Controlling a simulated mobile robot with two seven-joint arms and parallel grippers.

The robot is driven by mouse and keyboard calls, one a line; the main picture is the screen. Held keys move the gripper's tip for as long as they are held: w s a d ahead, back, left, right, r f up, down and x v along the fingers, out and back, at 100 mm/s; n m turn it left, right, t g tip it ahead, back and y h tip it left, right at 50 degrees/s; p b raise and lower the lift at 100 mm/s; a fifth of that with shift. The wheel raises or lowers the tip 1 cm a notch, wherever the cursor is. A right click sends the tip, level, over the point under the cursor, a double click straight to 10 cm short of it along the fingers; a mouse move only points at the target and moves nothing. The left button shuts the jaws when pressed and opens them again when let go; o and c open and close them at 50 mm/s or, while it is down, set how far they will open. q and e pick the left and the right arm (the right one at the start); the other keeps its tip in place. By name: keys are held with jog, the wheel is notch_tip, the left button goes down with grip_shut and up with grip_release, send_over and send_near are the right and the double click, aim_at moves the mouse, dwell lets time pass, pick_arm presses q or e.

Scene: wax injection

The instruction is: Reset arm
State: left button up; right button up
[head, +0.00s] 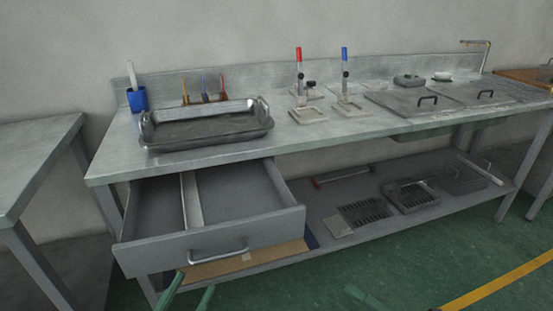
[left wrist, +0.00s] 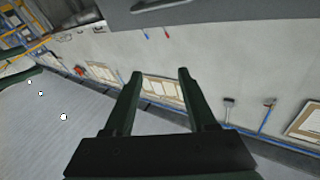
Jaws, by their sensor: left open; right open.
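My left gripper (head: 197,280) shows at the bottom edge of the head view, in front of the open drawer (head: 205,250). Its two green fingers are apart with nothing between them. In the left wrist view the left gripper (left wrist: 160,73) is also open and empty, with a wall and floor beyond it. My right gripper (head: 395,300) barely shows at the bottom edge of the head view, right of the left one. It is open, low over the green floor, and mostly out of frame. Neither gripper touches anything that I can see.
The metal workbench (head: 350,130) carries a metal tray (head: 205,140), a blue cup (head: 137,100) and two clamps with red (head: 298,55) and blue (head: 344,55) handles. The drawer juts out below. A grey table (head: 35,150) stands left. Green floor in front is clear.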

pick_arm(q)
jog(key=s+a+f+n+g+y+p, duration=0.3)
jog(key=s+f+g+p, duration=0.6)
jog(key=p, duration=0.9)
jog(key=shift+n+g+y, duration=0.4)
jog(key=shift+n+y, duration=0.1)
pick_arm(e)
jog(key=s+d+f+m+g+h, duration=0.1)
jog(key=s+m+h, duration=0.4)
jog(key=m, duration=0.7)
jog(key=s+f+m+g+h, duration=0.2)
jog(key=s+m+h, duration=0.3)
jog(key=m+h, duration=0.3)
jog(key=m, duration=0.4)
jog(key=shift+s+d+f+m, duration=0.2)
jog(key=shift+s+d+m, duration=0.15)
jog(key=shift+d+m, duration=0.05)
